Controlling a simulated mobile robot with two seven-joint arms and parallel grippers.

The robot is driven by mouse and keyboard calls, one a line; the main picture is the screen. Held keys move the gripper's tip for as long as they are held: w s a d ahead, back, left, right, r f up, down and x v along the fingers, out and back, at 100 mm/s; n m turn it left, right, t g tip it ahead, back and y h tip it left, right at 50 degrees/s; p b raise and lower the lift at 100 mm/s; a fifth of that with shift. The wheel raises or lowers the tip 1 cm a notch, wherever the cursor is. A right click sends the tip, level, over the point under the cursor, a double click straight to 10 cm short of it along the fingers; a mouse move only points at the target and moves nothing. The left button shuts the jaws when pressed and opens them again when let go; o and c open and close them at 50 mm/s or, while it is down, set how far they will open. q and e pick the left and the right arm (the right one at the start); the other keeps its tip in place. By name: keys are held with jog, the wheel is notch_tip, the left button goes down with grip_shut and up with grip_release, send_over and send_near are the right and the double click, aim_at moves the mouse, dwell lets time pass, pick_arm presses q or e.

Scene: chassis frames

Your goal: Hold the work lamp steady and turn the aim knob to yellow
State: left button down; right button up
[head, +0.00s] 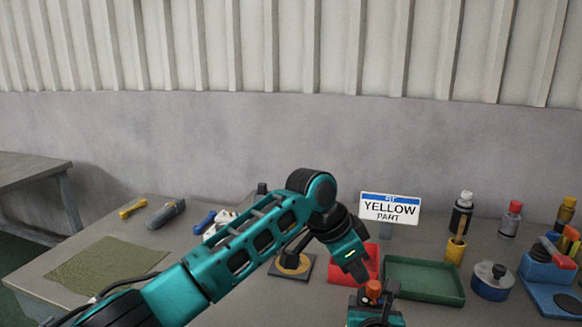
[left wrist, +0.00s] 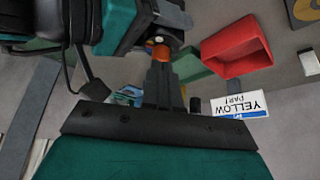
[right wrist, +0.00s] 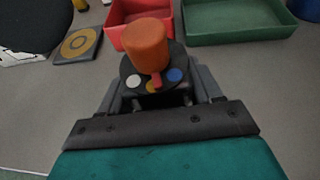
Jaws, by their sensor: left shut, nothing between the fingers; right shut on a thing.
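The work lamp's round dark top (right wrist: 128,70) shows in the right wrist view. It carries an upright orange aim knob (right wrist: 147,45) and white, yellow and blue dots on the near side. A small red mark lies by the yellow dot; I cannot tell its exact aim. My right gripper (right wrist: 158,102) is shut on the lamp below this top; the lower body is mostly hidden. In the head view the orange knob (head: 373,289) is at the bottom. My left gripper (head: 358,280) is shut and empty, tips down, just above and left of the knob; contact is unclear.
A red tray (head: 369,252) and a green tray (head: 424,280) lie behind the lamp. A sign reading YELLOW PART (head: 390,208) stands at the back. A blue round tin (head: 491,284) and several bottles are at the right. A green mat (head: 95,265) lies at the left.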

aim_at(366, 294)
pick_arm(q)
jog(key=shift+f, duration=1.6)
jog(key=shift+w+d, duration=0.25)
jog(key=shift+w, duration=0.1)
jog(key=shift+a, duration=0.1)
jog(key=shift+a+r, duration=0.15)
jog(key=shift+a, duration=0.2)
jog(key=shift+r, duration=2.9)
jog(key=shift+s+d+f, duration=0.1)
jog(key=shift+s+f, duration=0.05)
jog(key=shift+f, duration=1.4)
jog(key=shift+s+d+f, duration=0.1)
jog(key=shift+s+f, duration=0.05)
jog(key=shift+f, duration=1.4)
